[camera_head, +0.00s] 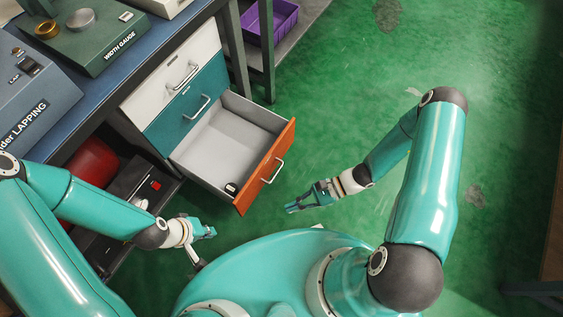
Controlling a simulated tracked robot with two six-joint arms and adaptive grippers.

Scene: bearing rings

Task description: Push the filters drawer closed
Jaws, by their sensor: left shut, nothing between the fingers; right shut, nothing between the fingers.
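The open drawer (265,167) has an orange front with a light bar handle (272,171) and sticks out from the bottom of the cabinet under the bench. I cannot read its label. Its grey tray (222,142) is empty but for a small dark item (231,188) near the front corner. My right gripper (292,209) is shut and empty, to the right of and apart from the drawer front, near its lower end. My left gripper (211,232) is shut and empty, below the drawer's near corner and apart from it.
A white drawer (178,68) and a teal drawer (194,104) above are shut. The bench (99,82) holds a width gauge (104,40) and a lapping machine (30,92). A purple crate (272,18) sits on a shelf behind. Green floor (330,90) to the right is clear.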

